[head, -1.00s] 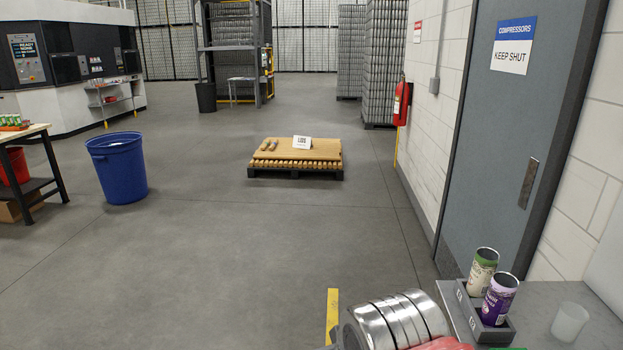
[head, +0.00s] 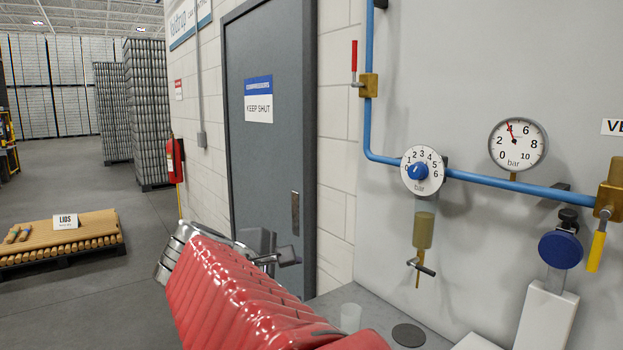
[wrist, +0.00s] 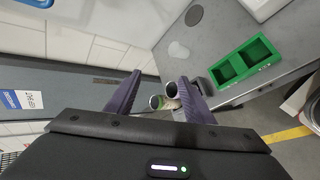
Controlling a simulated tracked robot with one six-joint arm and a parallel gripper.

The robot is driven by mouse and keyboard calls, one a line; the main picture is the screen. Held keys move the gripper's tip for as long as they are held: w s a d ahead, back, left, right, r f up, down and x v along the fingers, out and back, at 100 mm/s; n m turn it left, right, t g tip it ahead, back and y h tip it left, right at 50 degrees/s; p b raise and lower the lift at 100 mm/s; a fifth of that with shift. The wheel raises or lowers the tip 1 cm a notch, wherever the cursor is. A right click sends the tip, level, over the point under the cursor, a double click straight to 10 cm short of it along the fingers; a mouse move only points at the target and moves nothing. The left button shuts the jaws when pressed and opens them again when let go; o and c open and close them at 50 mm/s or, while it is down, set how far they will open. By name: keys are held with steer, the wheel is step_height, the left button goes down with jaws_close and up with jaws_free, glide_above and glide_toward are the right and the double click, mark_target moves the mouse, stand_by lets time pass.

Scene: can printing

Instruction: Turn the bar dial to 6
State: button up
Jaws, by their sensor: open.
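The bar dial (head: 422,186) is a round white plate on the blue pipe against the grey wall, with numbers running up to 6 and a blue knob (head: 418,171) at its centre. The knob's pointer is too small to read surely. A round pressure gauge (head: 517,146) is to its right, its red needle up and left near 4. My gripper (head: 275,250) is low and left of the dial, well apart from it. In the wrist view my gripper (wrist: 160,78) is open, with nothing held. The dial does not show in the wrist view.
A red-handled valve (head: 368,85) is above left of the dial and a yellow-handled one (head: 603,215) at right. A bench below holds a clear cup (head: 350,318). The wrist view shows a green tray (wrist: 243,62) and cans (wrist: 171,90). A grey door (head: 270,140) is at left.

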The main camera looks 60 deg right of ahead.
mark_target(414, 173)
steer(key=s+d+r+n+g+h, duration=0.1)
steer(key=s+d+r+g+h, duration=0.1)
steer(key=d+r, duration=0.6)
steer(key=s+d+r+n+g+h, duration=0.1)
steer(key=s+d+r+g+h, duration=0.2)
steer(key=s+d+r, duration=0.3)
step_height(414, 173, up, 2)
steer(key=d+g, duration=0.1)
steer(key=d, duration=0.1)
steer(key=shift+s+d+g+h, duration=0.3)
steer(key=shift+s+g, duration=0.1)
steer(key=x, duration=1.3)
steer(key=shift+s+d, duration=0.2)
steer(key=shift+d, duration=0.2)
steer(key=shift+c, duration=0.3)
